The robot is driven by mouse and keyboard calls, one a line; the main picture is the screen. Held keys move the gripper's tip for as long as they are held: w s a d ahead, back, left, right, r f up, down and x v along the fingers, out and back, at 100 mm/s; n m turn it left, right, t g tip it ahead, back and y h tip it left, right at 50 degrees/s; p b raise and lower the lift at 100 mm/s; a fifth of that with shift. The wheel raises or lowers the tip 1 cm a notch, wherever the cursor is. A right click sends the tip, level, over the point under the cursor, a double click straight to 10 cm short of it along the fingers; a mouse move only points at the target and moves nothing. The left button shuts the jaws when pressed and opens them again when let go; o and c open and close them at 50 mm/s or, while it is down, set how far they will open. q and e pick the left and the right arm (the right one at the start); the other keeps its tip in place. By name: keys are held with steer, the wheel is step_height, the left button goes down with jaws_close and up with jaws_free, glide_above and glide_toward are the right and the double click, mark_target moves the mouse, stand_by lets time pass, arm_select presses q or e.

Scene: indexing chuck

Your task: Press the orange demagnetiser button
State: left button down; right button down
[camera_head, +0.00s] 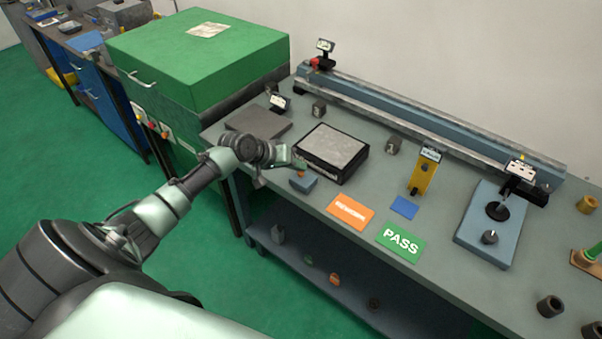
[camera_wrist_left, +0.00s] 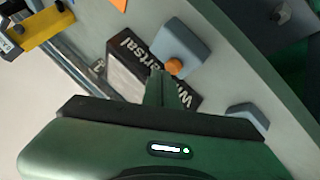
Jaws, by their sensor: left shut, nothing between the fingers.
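The orange button (camera_wrist_left: 175,67) sits on a small blue-grey box (camera_wrist_left: 182,45), which in the head view (camera_head: 303,183) stands at the bench's front edge, in front of a black-sided block. My left gripper (camera_head: 299,164) is shut and empty, reaching in from the left just above the box. In the left wrist view its closed fingertips (camera_wrist_left: 161,74) are right beside the button. I cannot tell whether they touch it. In the head view the gripper partly hides the button. My right gripper is not in view.
The black-sided block (camera_head: 332,150) with a grey top stands close behind the box. A grey plate (camera_head: 258,122) lies to the left. An orange card (camera_head: 350,211) and a green PASS card (camera_head: 401,242) lie to the right. A long rail (camera_head: 420,120) runs along the back.

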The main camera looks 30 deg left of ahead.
mark_target(298, 174)
arm_select(q)
steer(key=shift+f, duration=0.4)
steer(key=shift+r, duration=0.1)
steer(key=shift+r+p, duration=0.35)
steer(key=shift+p, duration=0.15)
step_height(298, 174, up, 6)
steer(key=p, duration=0.5)
steer(key=shift+d, duration=0.1)
stand_by(0.4)
